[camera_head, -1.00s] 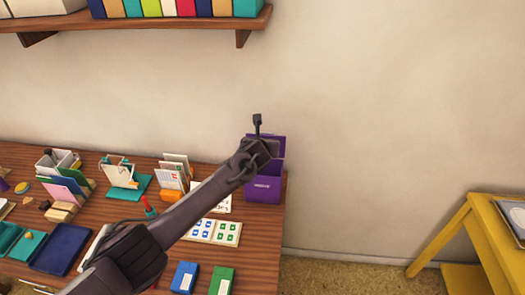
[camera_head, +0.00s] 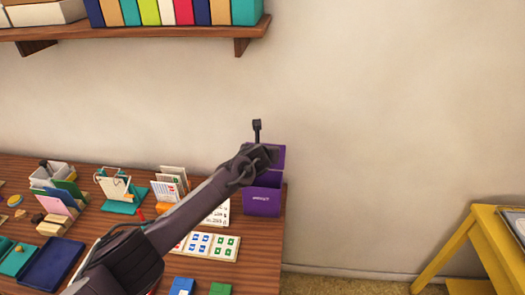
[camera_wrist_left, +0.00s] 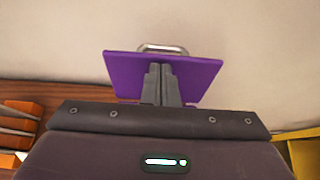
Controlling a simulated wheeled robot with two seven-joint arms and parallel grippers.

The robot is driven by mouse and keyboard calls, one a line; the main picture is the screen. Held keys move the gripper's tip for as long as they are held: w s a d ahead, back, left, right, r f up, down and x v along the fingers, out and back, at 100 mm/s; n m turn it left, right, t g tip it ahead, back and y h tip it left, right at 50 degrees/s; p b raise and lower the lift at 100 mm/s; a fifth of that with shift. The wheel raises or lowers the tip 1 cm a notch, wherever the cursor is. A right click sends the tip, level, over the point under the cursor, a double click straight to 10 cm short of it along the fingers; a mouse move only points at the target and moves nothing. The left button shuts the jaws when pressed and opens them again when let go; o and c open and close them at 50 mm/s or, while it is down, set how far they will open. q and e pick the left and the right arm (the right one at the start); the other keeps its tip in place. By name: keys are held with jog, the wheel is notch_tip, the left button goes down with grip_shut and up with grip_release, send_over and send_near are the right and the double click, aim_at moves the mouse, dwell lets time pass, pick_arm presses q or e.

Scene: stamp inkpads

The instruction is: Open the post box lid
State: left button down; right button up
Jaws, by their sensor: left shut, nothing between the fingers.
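The purple post box (camera_head: 262,204) stands at the right end of the wooden desk, near the wall. Its purple lid (camera_head: 279,158) is raised at the back, and the dark inside of the box shows below it. My left gripper (camera_wrist_left: 160,84) is shut and empty in the left wrist view. Its fingers lie in front of the lid (camera_wrist_left: 205,72), which has a metal handle (camera_wrist_left: 163,47) at its far edge; whether they touch is unclear. In the head view my left arm reaches over the desk to the lid, and the fingertips are hidden. My right gripper is out of view.
Stamp cards (camera_head: 212,245), a navy tray (camera_head: 50,263) and card holders (camera_head: 122,187) stand on the desk left of the box. A book shelf (camera_head: 140,33) hangs above. A yellow stand (camera_head: 455,245) is at right, with free floor between.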

pick_arm(q)
jog(key=shift+s, duration=0.1)
jog(key=v, duration=0.7)
jog(key=shift+s+r, duration=0.15)
jog(key=shift+s, duration=0.05)
jog(key=shift+a, duration=0.1)
